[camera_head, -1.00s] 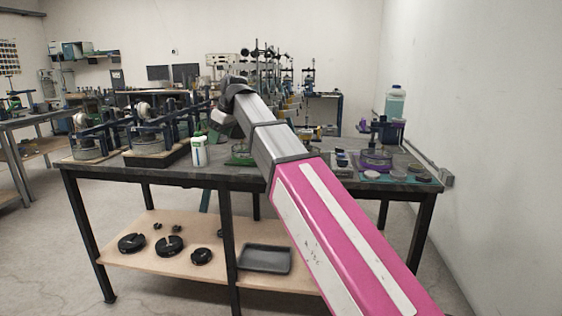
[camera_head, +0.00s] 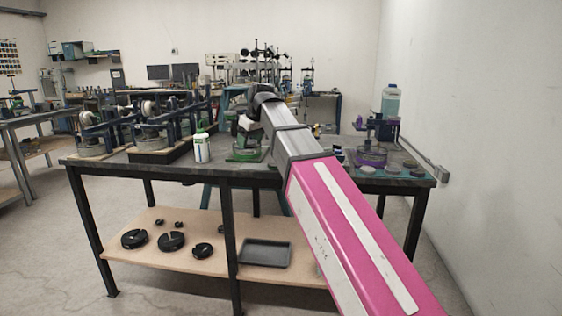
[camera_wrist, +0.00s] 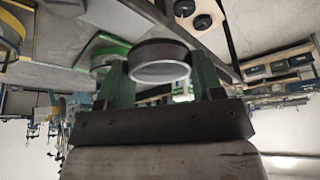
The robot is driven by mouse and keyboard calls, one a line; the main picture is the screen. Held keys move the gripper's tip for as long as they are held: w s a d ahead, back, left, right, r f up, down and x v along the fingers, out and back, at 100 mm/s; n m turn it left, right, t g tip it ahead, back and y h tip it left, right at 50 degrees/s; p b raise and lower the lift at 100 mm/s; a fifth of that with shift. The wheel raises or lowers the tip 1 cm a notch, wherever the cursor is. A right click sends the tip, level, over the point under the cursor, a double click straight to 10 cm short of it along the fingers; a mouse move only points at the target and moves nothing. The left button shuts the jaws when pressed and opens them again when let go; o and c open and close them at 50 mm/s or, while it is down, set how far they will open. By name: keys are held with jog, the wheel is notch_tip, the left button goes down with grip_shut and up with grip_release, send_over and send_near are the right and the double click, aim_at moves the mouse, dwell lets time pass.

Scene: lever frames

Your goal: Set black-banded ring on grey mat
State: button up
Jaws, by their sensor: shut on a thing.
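My gripper (camera_wrist: 162,82) has green fingers, shut on the black-banded ring (camera_wrist: 160,51). The ring has a dark outer band and a pale, shiny lower edge, and is held between the fingertips. In the head view my gripper (camera_head: 246,128) hangs beyond my grey wrist, above the back middle of the bench; the ring cannot be made out there. A flat grey patch (camera_wrist: 114,17) on the bench in the wrist view may be the grey mat, but I cannot tell for sure.
A green-based stand (camera_head: 244,155) is close to my gripper. A white bottle (camera_head: 202,148) and dark-framed devices (camera_head: 155,132) stand left on the bench (camera_head: 115,168). A purple stand (camera_head: 372,155) and small discs (camera_head: 393,169) are at the right. A shelf below holds black parts (camera_head: 171,241).

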jog(key=s+d+f+m+t+h, duration=0.1)
jog(key=d+f+m+h, duration=0.35)
jog(key=d, duration=1.05)
jog(key=d+f+m, duration=0.2)
jog(key=d+m, duration=0.6)
jog(key=d, duration=0.7)
jog(key=w+a+r+n+y, duration=0.1)
jog(key=a+r+n, duration=0.2)
jog(key=a, duration=0.9)
jog(key=a+r+n+y, duration=0.2)
jog(key=a+n, duration=0.2)
jog(key=a, duration=0.9)
jog(key=w+a+r+n+y, duration=0.1)
jog(key=a+r+n, duration=0.2)
jog(key=a, duration=0.9)
send_over(251, 166)
jog(key=f, duration=0.7)
jog(key=shift+s+d+f, duration=0.1)
jog(key=shift+s+d, duration=0.2)
jog(key=shift+d, duration=0.05)
jog(key=shift+f, duration=2.05)
jog(key=shift+f, duration=0.6)
jog(key=o, duration=1.1)
